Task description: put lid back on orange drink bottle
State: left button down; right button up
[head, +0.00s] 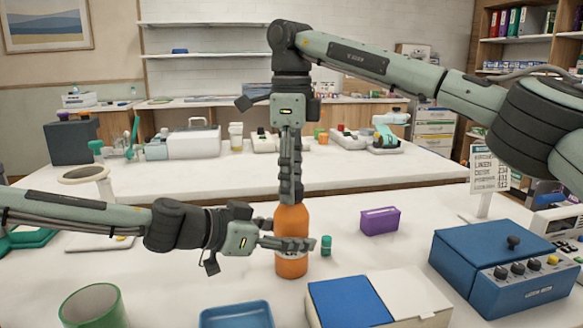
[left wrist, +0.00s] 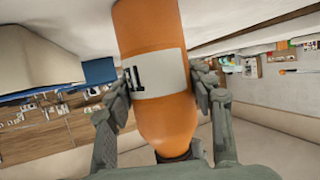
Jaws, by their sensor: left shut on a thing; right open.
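The orange drink bottle (head: 291,265) stands upright on the white table, with a pale label band. My left gripper (head: 300,243) is shut around its middle from the left. In the left wrist view the bottle (left wrist: 165,115) shows between both fingers (left wrist: 160,90), its neck towards the bottom of the picture. My right gripper (head: 291,198) points straight down directly above the bottle's top, jaws open. Its fingers hide the bottle's mouth in the head view. A dark part shows at the neck in the wrist view; I cannot tell whether it is the lid.
A small green-capped cylinder (head: 326,246) stands just right of the left fingertips. A purple box (head: 380,221) and a blue device (head: 500,265) are to the right. A blue-and-white box (head: 355,302), blue tray (head: 236,316) and green cup (head: 93,306) are in front.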

jog(key=shift+c, duration=0.2)
jog(key=c, duration=1.2)
jog(key=o, duration=1.4)
notch_tip(320, 180, up, 12)
